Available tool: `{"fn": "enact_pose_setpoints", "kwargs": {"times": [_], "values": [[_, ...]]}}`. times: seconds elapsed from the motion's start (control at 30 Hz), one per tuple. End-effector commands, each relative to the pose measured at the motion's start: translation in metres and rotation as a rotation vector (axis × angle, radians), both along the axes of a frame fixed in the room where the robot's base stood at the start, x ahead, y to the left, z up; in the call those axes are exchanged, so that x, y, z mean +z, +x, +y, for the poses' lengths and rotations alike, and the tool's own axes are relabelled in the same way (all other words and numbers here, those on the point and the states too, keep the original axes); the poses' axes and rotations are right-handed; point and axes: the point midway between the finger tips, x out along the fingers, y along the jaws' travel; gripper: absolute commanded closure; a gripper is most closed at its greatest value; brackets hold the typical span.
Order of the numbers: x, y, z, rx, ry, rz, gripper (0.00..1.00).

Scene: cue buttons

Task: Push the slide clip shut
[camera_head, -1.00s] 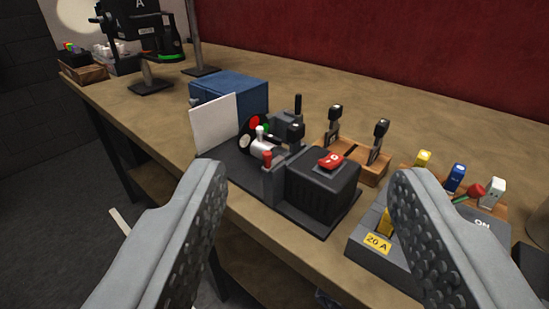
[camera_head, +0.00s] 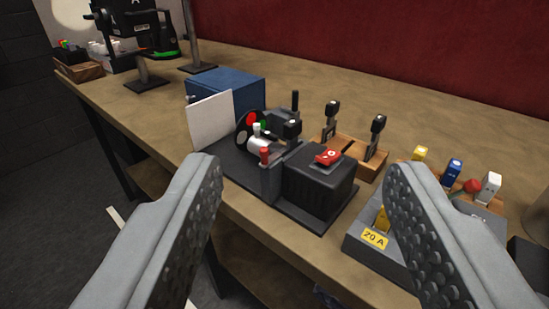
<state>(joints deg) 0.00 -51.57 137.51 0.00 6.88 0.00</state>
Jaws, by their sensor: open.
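My gripper (camera_head: 298,170) is open and empty, its two grey padded fingers wide apart in the foreground. Beyond and between them, a dark device (camera_head: 316,186) stands on a black base plate on the bench. The fingers appear apart from the device.
A white card (camera_head: 211,122) and a blue box (camera_head: 232,90) stand behind left. A wooden block (camera_head: 366,165) holds two dark-handled pieces. A grey switch box (camera_head: 362,249) with a 20 A label sits right, partly behind the right finger. The bench's front edge (camera_head: 239,216) is near.

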Motion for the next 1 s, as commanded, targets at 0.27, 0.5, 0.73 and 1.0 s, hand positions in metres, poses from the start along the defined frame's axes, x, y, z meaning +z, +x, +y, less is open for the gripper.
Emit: {"fn": "enact_pose_setpoints", "kwargs": {"times": [0.27,0.5,0.73,1.0], "values": [[0.0,0.0,0.0,0.0,0.0,0.0,0.46],[0.0,0.0,0.0,0.0,0.0,0.0,0.48],[0.006,0.015,0.001,0.004,-0.004,0.067,0.67],[0.021,0.067,0.006,0.02,-0.021,0.336,0.67]]}}
